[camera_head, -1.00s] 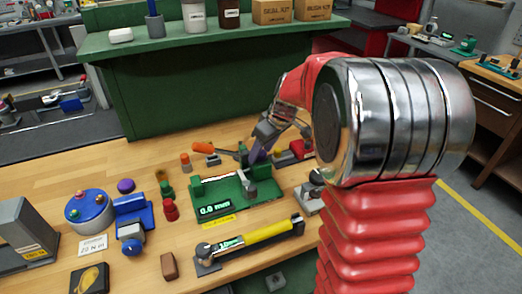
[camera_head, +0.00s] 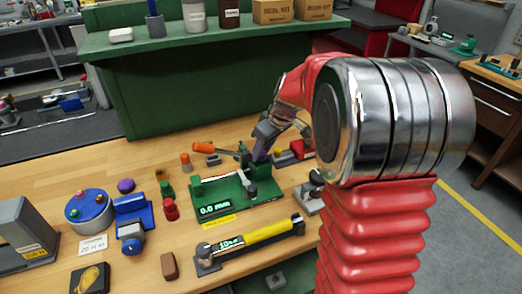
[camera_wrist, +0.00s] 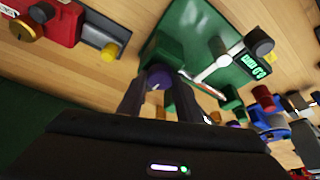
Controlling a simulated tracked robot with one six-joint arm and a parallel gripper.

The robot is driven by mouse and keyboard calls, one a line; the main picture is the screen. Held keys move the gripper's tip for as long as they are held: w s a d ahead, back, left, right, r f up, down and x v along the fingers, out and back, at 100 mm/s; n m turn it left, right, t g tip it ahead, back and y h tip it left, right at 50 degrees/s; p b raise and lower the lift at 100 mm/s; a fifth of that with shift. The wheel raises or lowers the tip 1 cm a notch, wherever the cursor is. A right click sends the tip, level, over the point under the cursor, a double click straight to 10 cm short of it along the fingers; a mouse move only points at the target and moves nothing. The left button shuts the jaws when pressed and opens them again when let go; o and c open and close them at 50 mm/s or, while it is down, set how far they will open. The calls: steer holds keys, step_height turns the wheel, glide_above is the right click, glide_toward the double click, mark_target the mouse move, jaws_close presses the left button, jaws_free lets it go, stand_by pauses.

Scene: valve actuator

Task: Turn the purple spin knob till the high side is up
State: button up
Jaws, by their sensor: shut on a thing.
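The purple spin knob (camera_wrist: 158,77) sits at the end of a green block on the green gauge fixture (camera_wrist: 205,30). It shows between my two fingers in the wrist view, with a small pale mark on its face. My gripper (camera_wrist: 160,92) is shut on it. In the head view my gripper (camera_head: 267,134) comes down at the back of the green fixture (camera_head: 225,193), and a purple part (camera_head: 262,150) shows below it. The fixture's display (camera_head: 214,210) reads 0.0 mm. I cannot tell which side of the knob is high.
A second purple knob (camera_head: 126,185) tops a blue unit (camera_head: 133,205) at left. An orange-handled tool (camera_head: 203,147) lies behind the fixture. A red device (camera_head: 294,150) stands close right of my gripper. A yellow-handled wrench (camera_head: 262,234) lies in front.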

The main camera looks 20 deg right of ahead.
steer(key=shift+a+m, duration=0.1)
steer(key=shift+m, duration=0.5)
steer(key=m+h, duration=0.1)
steer(key=m, duration=0.2)
steer(key=shift+a+h, duration=0.1)
steer(key=shift+h, duration=0.2)
steer(key=m+h, duration=0.1)
steer(key=m, duration=0.3)
steer(key=shift+a+m+h, duration=0.1)
steer(key=shift+m+h, duration=0.3)
steer(key=m+h, duration=0.1)
steer(key=m, duration=0.3)
steer(key=shift+a+g, duration=0.1)
steer(key=shift+g, duration=0.3)
steer(key=shift+w+a+m+g+h, duration=0.1)
steer(key=shift+m+g+h, duration=0.25)
steer(key=shift+m, duration=0.8)
steer(key=shift+m+g+h, duration=0.25)
steer(key=shift+m+h, duration=0.1)
steer(key=shift+m, duration=0.8)
steer(key=o, duration=1)
steer(key=shift+o, duration=0.2)
